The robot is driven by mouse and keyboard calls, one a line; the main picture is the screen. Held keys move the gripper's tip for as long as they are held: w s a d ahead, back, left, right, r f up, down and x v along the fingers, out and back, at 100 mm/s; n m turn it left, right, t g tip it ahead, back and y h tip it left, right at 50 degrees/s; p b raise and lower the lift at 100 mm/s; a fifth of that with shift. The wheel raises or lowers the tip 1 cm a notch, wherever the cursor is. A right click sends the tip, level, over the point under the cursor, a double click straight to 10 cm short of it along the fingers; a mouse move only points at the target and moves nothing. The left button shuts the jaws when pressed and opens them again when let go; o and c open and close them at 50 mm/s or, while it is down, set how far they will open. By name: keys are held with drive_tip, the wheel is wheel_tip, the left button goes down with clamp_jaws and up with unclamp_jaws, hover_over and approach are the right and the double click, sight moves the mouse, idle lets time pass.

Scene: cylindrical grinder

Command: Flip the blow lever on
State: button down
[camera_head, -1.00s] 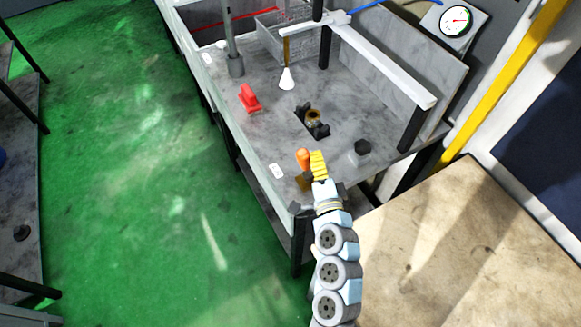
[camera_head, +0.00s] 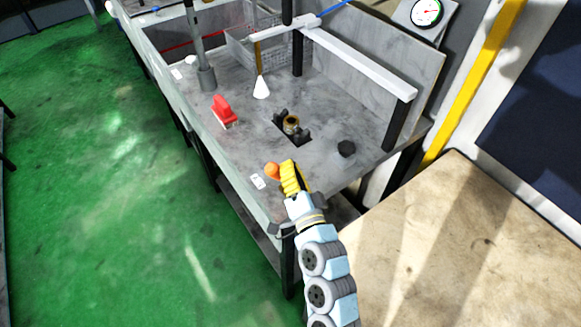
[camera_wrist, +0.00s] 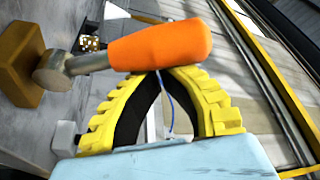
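The blow lever has an orange handle (camera_head: 272,171) at the near corner of the grey bench. In the wrist view the orange handle (camera_wrist: 160,46) lies across the top of my fingers, on a metal stem running left to a brass-brown block (camera_wrist: 22,62). My gripper (camera_head: 289,168) has yellow fingers with black inner pads and is just right of the handle in the head view. In the wrist view my gripper (camera_wrist: 165,72) has its fingertips together in an arch behind the handle. The handle is not between the fingers. Whether they touch it, I cannot tell.
A white bar (camera_head: 360,62) spans above. A beige surface (camera_head: 450,240) lies right. Green floor (camera_head: 90,180) is open left.

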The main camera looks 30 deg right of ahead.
idle(0.3)
drive_tip(key=s+d+b, duration=0.1)
drive_tip(key=s, duration=0.8)
drive_tip(key=shift+s+r, duration=0.2)
idle(0.5)
drive_tip(key=shift+d+r, duration=0.1)
idle(0.4)
